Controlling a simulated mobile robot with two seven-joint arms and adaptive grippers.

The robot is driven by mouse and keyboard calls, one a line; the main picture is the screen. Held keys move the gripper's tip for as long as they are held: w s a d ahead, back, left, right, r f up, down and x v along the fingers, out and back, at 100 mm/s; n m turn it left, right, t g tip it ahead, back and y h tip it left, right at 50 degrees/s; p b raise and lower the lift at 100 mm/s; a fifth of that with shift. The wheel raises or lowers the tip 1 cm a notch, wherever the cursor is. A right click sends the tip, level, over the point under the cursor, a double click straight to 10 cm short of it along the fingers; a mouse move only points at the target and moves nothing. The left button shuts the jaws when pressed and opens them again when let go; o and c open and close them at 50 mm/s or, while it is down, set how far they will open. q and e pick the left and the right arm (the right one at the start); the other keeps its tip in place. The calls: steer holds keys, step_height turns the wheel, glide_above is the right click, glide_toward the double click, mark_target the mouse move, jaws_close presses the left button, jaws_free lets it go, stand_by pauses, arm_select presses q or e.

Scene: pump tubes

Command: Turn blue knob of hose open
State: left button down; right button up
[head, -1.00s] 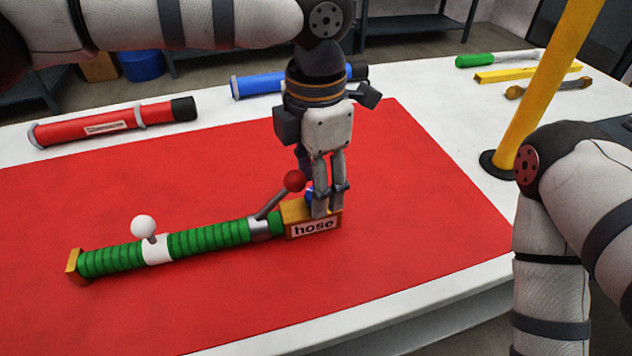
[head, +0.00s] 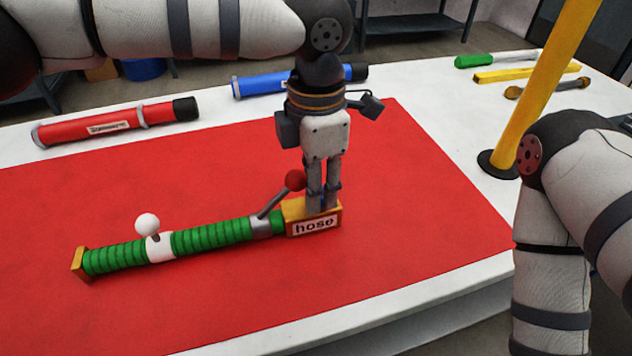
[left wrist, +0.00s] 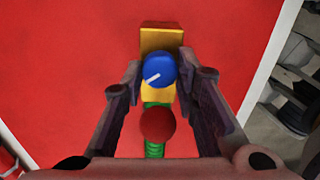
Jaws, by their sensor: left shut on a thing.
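The green ribbed hose (head: 213,235) lies on the red mat, with a yellow block labelled "hose" (head: 314,225) at its right end. The blue knob (left wrist: 160,71) with a white mark on top sits on the block in the left wrist view; in the head view the fingers hide it. My left gripper (head: 322,207) points straight down over the block, shut on the knob, one finger on each side. A red-ball lever (head: 294,181) stands beside the gripper, and a white-ball lever (head: 148,223) is farther left. My right gripper is out of view.
A red tube (head: 110,122) and a blue tube (head: 265,84) lie along the back of the white table. A yellow pole (head: 545,90) stands at the right, near several tools. The red mat (head: 420,200) is clear right of the hose.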

arm_select(q)
steer(key=c, duration=1.2)
jaws_free()
steer(key=shift+c, duration=0.2)
step_height(320, 180, up, 12)
